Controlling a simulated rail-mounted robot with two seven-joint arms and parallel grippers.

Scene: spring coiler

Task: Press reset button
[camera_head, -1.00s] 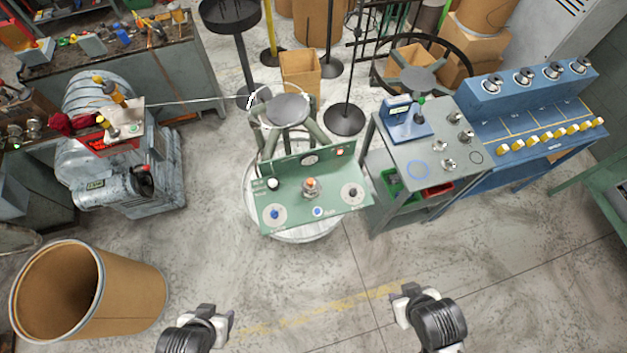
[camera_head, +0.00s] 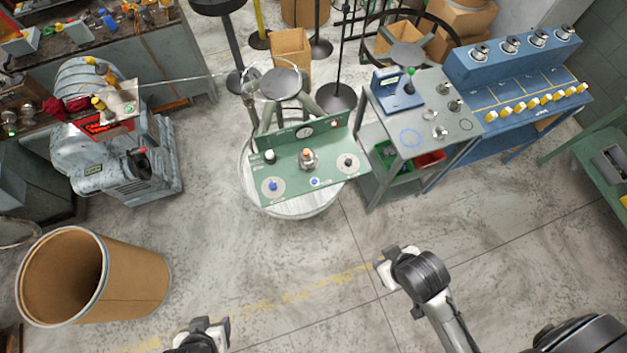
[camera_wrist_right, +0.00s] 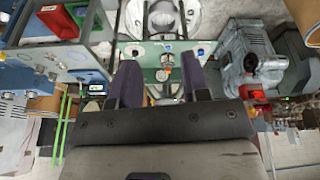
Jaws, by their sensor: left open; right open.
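The green control panel (camera_head: 325,167) stands on a round white base in the middle of the head view. It carries a blue knob (camera_head: 273,185), a small blue-and-white button (camera_head: 315,181), an orange-topped control (camera_head: 308,157), dark knobs and a small red button (camera_head: 334,124) on its upright back. The labels are too small to read, so I cannot tell which is reset. My right gripper (camera_head: 383,266) is open, empty and apart from the panel, in front of it to the right. In the right wrist view its purple fingers (camera_wrist_right: 160,85) frame the panel (camera_wrist_right: 150,62). My left gripper (camera_head: 205,326) is open at the bottom edge, far from the panel.
A grey table (camera_head: 440,102) with a blue device stands right of the panel, beside a blue bench (camera_head: 520,70). A grey motor-like machine (camera_head: 95,165) stands left. A large cardboard drum (camera_head: 130,275) is at the lower left. The floor before the panel is clear.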

